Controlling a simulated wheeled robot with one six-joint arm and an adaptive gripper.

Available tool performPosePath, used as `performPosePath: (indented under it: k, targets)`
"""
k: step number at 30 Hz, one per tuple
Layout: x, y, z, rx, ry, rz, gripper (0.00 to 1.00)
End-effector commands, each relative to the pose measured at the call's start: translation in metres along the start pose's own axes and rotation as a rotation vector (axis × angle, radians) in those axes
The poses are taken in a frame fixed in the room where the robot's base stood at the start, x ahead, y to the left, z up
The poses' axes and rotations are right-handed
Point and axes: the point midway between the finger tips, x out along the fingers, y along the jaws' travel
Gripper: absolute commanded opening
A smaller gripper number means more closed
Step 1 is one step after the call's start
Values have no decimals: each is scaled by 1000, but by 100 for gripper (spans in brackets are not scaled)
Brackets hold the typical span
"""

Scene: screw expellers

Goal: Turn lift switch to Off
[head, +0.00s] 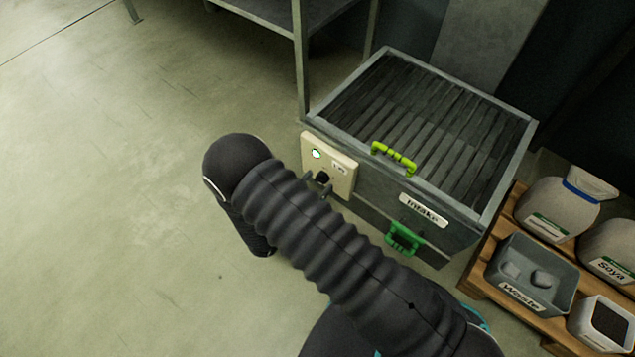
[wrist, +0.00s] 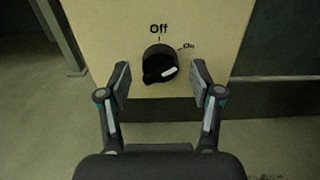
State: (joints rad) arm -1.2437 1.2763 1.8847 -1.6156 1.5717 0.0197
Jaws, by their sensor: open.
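The lift switch is a black round knob (wrist: 158,64) on a cream panel (wrist: 100,25). "Off" is printed above it and "On" at its upper right. The knob's white mark lies on its right side, pointing rightward and slightly up, nearer "On" than "Off". My gripper (wrist: 160,71) is open, with one finger on each side of the knob and a gap showing on both sides.
The Intake box (head: 371,196) has a slatted top, a yellow-green handle (head: 393,158) and a green handle (head: 403,238). A metal shelf (head: 300,60) stands behind. A pallet at right holds a Waste bin (head: 505,284) and several containers. The floor at left is clear.

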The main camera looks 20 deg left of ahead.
Motion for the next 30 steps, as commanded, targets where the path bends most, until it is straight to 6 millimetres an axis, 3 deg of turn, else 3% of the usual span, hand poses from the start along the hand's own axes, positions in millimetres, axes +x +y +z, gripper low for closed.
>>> performPosePath:
  k: [11, 18, 19, 30]
  targets:
    - [6, 0, 0, 0, 0, 1, 65]
    - [6, 0, 0, 0, 0, 1, 7]
    - [6, 0, 0, 0, 0, 1, 5]
    - [6, 0, 0, -58, 0, 1, 5]
